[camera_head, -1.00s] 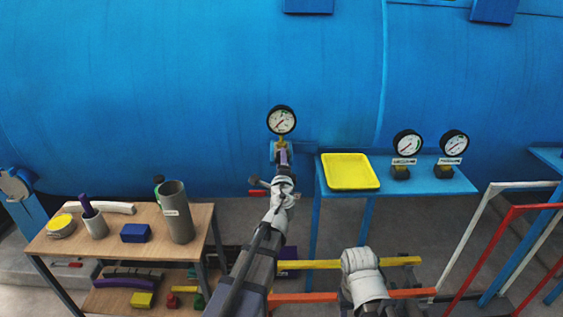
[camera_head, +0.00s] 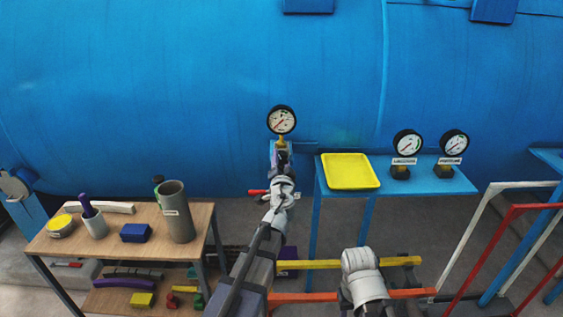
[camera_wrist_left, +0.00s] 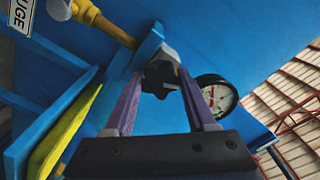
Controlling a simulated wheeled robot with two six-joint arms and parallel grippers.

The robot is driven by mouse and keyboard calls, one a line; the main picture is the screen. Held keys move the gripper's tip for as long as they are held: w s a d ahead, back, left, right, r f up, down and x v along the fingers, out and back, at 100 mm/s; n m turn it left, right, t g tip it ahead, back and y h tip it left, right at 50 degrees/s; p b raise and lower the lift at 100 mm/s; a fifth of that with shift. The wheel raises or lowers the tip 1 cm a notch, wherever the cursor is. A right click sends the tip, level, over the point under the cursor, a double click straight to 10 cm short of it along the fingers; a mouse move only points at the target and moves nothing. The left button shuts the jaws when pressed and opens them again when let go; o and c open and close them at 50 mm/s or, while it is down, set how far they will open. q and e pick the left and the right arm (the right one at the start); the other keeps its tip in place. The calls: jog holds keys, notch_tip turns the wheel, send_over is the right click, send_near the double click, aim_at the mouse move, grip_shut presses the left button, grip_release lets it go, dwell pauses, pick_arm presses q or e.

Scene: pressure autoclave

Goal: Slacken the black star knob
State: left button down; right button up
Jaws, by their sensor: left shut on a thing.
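The black star knob (camera_wrist_left: 160,78) sits between the two purple fingers of my left gripper (camera_wrist_left: 161,90) in the left wrist view, beside a blue bracket (camera_wrist_left: 149,47). The left gripper is shut on the knob. In the head view the left gripper (camera_head: 281,152) reaches up just below the pressure gauge (camera_head: 281,120) with its brass fitting, and it hides the knob there. Only a white part of my right arm shows at the lower middle; its gripper is out of view.
A yellow tray (camera_head: 349,171) and two gauges (camera_head: 408,143) (camera_head: 454,143) stand on a blue shelf to the right. A red handle (camera_head: 257,192) is left of my left wrist. A wooden table (camera_head: 140,226) with containers stands left. Red and white rails (camera_head: 481,258) are at right.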

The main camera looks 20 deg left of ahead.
pick_arm(q)
jog(key=n, duration=0.6)
jog(key=shift+n, duration=0.4)
dwell(0.4)
jog(key=shift+c, duration=1.1)
grip_release()
jog(key=v, duration=0.7)
jog(key=shift+s+d, duration=0.2)
jog(key=shift+s, duration=0.2)
